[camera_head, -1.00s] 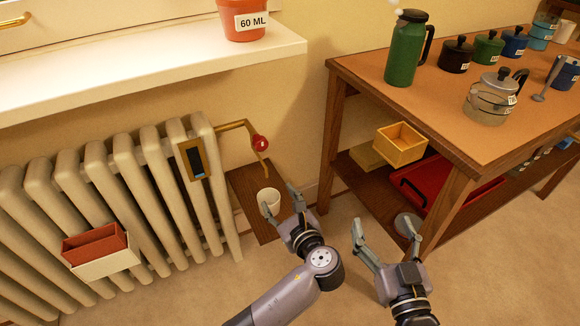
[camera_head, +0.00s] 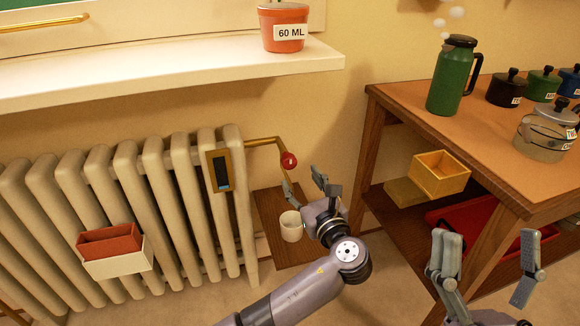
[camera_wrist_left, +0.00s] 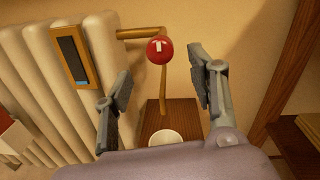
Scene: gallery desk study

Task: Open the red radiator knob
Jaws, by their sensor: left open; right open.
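The red radiator knob (camera_head: 289,160) sits at the end of a brass pipe at the radiator's upper right corner. In the left wrist view the red knob (camera_wrist_left: 160,50) shows a pale T-shaped mark and appears beyond the gap between my left fingers. My left gripper (camera_head: 303,182) is open and empty, a little below the knob in the head view; its fingers also show in the left wrist view (camera_wrist_left: 160,80). I see no contact with the knob. My right gripper (camera_head: 487,262) is open and empty at the lower right, in front of the wooden table.
The cream radiator (camera_head: 130,200) carries a gauge (camera_head: 219,171) and a red-and-white box (camera_head: 113,252). A white cup (camera_head: 291,226) stands on a low wooden shelf (camera_head: 268,200) below the knob. A window sill (camera_head: 160,75) juts out above. The wooden table (camera_head: 400,100) stands right.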

